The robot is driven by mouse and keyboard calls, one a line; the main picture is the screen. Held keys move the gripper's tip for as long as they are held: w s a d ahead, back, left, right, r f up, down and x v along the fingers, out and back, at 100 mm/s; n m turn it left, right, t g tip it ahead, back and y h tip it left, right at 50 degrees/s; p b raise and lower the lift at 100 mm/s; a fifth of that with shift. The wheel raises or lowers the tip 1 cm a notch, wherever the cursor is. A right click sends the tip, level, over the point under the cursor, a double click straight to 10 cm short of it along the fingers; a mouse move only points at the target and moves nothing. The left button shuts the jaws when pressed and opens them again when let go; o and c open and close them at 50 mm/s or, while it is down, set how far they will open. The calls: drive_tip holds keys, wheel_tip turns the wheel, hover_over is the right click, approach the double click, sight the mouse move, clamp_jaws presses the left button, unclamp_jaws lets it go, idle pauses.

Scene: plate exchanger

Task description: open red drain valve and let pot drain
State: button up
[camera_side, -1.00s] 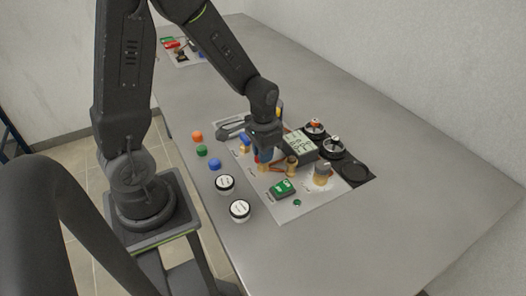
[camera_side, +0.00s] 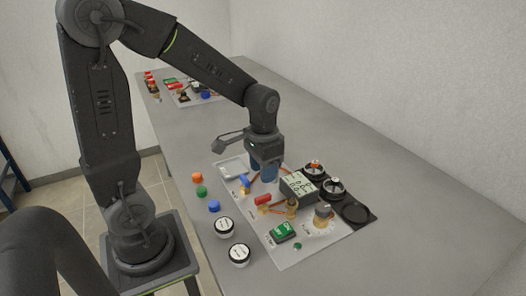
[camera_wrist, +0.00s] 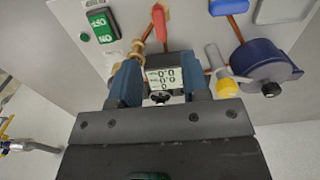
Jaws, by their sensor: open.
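The red valve handle (camera_side: 263,199) sits on a brass fitting on the white panel. It shows at the top of the wrist view (camera_wrist: 160,24), pointing away from the brass pipework. My gripper (camera_side: 264,176) is above the panel, behind the red handle and beside the grey display box (camera_side: 298,188). In the wrist view my gripper's blue fingers (camera_wrist: 162,88) are spread apart with nothing held; the display box (camera_wrist: 166,75) shows between them. The red handle is beyond the fingers and apart from them. Which vessel is the pot I cannot tell.
A blue handle (camera_side: 244,181) is left of the gripper. Black round vessels (camera_side: 332,187) stand right of the display. A green switch (camera_side: 282,232) and a knob (camera_side: 323,213) are in front. A dark blue cylinder (camera_wrist: 265,60) shows in the wrist view. Open table lies right.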

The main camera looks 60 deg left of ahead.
drive_tip(key=shift+r, duration=2.7)
drive_tip(key=s+d+r+t, duration=0.5)
drive_tip(key=s+d, duration=0.2)
drive_tip(key=s, duration=0.3)
drive_tip(key=shift+r+t, duration=0.3)
drive_tip(key=shift+r, duration=0.1)
drive_tip(key=shift+w, duration=0.1)
idle(3.1)
